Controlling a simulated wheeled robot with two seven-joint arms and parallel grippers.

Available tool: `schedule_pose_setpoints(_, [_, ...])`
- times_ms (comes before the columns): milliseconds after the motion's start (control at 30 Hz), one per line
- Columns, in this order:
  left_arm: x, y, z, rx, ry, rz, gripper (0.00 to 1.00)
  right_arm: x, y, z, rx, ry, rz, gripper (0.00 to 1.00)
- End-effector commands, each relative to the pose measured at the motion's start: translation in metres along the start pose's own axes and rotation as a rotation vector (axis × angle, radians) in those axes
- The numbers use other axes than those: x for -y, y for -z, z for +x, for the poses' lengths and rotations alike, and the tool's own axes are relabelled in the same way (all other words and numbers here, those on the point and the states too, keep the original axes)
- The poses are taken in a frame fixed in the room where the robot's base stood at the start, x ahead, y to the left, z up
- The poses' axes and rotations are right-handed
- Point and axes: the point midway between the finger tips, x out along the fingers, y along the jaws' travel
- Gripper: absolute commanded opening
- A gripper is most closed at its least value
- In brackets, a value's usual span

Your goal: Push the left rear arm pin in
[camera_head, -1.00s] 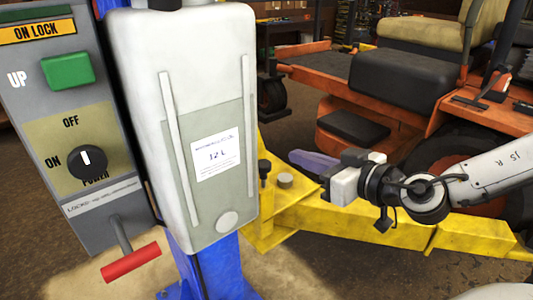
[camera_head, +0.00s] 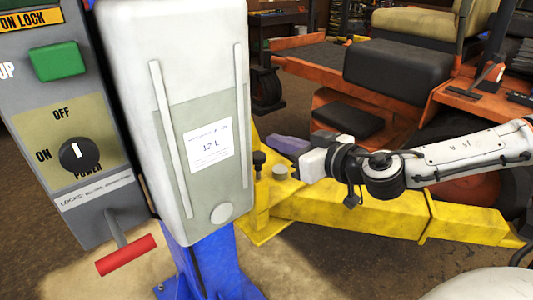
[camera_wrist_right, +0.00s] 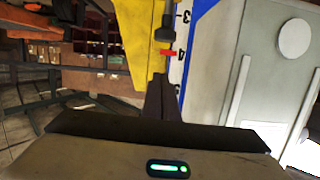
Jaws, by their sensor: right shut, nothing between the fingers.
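The left rear arm pin (camera_head: 259,158) shows as a black knob on a short dark stem, upright at the near end of the yellow lift arm (camera_head: 350,210). In the right wrist view the dark pin (camera_wrist_right: 164,34) lies just beyond my fingertips, with a small red mark close to it. My right gripper (camera_head: 286,147) is shut and empty, reaching in from the right just to the right of the pin. Its dark fingers (camera_wrist_right: 160,90) are together in the wrist view. I cannot tell whether they touch the pin. My left gripper is not in view.
A blue lift post (camera_head: 212,265) with a white cover (camera_head: 185,60) stands close on the left. Beside it is a grey control box (camera_head: 75,100) with a red-handled lever (camera_head: 125,255). An orange mower (camera_head: 400,75) stands behind my right arm.

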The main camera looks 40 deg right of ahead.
Motion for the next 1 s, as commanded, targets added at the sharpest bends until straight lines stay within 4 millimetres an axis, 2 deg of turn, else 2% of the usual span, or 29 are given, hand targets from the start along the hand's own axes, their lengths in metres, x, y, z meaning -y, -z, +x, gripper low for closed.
schedule_pose_setpoints(333, [0.001,-0.008,0.009,-0.001,0.0,0.0,0.31,-0.002,-0.003,0.021,-0.001,-0.001,0.012,0.0])
schedule_pose_setpoints(567, [0.001,-0.005,0.007,-0.002,0.0,0.0,0.31,-0.008,0.002,0.03,-0.007,-0.015,0.01,0.0])
schedule_pose_setpoints(800, [0.001,-0.003,0.006,-0.005,0.0,0.001,0.31,-0.001,0.003,0.045,-0.006,0.0,0.008,0.0])
schedule_pose_setpoints(1000, [0.001,-0.004,0.007,-0.006,0.0,0.001,0.31,-0.001,-0.028,0.052,0.001,0.0,0.005,0.0])
